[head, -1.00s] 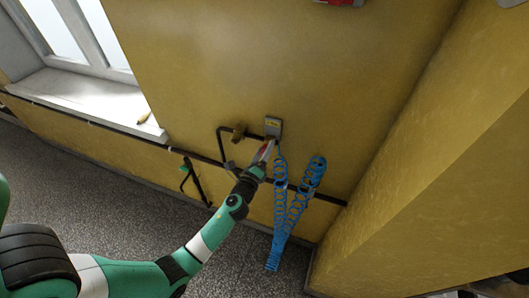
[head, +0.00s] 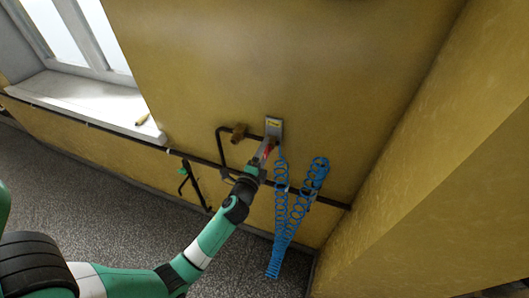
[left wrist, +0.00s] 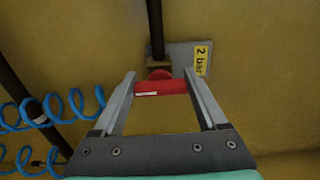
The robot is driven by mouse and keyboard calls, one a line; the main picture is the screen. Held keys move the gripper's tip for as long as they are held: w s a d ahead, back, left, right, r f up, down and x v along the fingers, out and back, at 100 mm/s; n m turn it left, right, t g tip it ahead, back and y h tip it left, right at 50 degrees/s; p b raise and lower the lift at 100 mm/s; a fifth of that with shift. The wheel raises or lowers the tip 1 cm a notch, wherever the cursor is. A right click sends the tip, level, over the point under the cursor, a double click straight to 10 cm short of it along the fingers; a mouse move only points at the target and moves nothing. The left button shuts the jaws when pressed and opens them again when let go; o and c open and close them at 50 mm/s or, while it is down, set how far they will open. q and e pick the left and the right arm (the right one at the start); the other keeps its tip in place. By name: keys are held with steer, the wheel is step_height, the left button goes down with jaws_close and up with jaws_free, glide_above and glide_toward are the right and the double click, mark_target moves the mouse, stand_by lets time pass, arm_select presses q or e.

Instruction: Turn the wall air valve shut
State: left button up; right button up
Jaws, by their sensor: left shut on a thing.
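The wall air valve has a red handle (left wrist: 160,87), mounted at a grey plate (head: 274,127) on the yellow wall. The plate carries a yellow label (left wrist: 201,60) reading "2 bar". My left gripper (left wrist: 158,78) is shut on the red handle, with one finger at each end of it in the left wrist view. In the head view my left gripper (head: 267,149) reaches up to the valve just below the plate and partly hides it. My right gripper is not in view.
A blue coiled hose (head: 281,205) hangs just right of my left gripper. Another dark pipe (head: 330,200) crosses the wall below. A window sill (head: 85,103) is at upper left.

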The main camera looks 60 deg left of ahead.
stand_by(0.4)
arm_select(q)
steer(key=o, duration=1.3)
steer(key=v, duration=1.1)
steer(key=shift+s+d, duration=0.2)
steer(key=shift+s, duration=0.05)
